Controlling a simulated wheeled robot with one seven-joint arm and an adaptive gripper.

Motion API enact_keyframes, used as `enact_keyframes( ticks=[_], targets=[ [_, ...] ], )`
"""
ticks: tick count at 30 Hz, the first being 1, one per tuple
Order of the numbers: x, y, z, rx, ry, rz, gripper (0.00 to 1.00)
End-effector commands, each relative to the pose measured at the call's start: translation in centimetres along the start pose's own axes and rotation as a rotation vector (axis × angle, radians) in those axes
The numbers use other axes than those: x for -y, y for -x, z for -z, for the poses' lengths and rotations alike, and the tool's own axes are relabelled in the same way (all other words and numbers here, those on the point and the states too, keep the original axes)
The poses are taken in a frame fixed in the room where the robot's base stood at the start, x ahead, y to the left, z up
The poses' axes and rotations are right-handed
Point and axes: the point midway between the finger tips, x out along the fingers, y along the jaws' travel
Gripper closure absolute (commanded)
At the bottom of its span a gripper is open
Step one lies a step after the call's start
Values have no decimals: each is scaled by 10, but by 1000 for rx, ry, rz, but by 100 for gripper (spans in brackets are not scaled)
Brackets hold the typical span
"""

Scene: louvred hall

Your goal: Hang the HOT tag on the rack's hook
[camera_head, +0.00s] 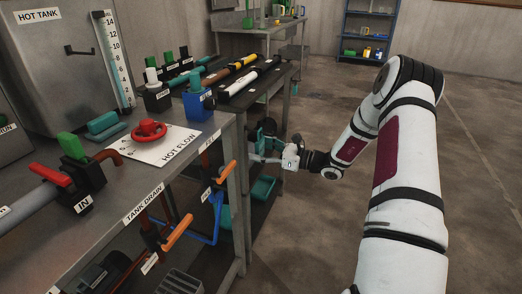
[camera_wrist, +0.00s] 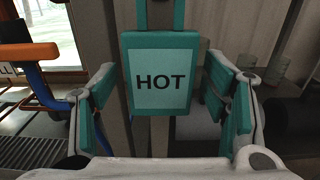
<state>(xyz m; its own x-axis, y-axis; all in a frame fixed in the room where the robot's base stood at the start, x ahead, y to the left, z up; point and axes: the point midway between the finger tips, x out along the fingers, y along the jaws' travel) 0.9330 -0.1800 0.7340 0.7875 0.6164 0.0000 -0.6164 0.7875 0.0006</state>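The HOT tag (camera_wrist: 160,73) is a teal rectangular plate with dark letters, upright and facing the wrist camera. My gripper (camera_wrist: 159,92) has its two teal-padded fingers apart, one on each side of the tag, with narrow gaps visible at its edges. What holds the tag up cannot be made out; a grey post is behind it. In the head view my gripper (camera_head: 264,143) is beside the bench's right end, near a bench leg, and the tag cannot be told apart there. I cannot make out the rack's hook in either view.
The bench (camera_head: 235,145) carries a red valve wheel (camera_head: 149,130) and a blue holder (camera_head: 198,103). Orange handles (camera_head: 180,232) stick out from its side; an orange handle on a blue pipe (camera_wrist: 32,52) is left of my fingers. Open floor (camera_head: 300,230) lies to the right.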

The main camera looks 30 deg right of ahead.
Motion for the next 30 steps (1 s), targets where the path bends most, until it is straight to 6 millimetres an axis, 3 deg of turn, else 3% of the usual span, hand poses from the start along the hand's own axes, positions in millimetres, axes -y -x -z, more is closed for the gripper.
enact_keyframes(
  ticks=[5,22,30],
  targets=[
    [0,3,0,0,0,1,32],
    [0,62,0,-1,-1,2,32],
    [0,70,0,0,0,-1,32]
  ],
)
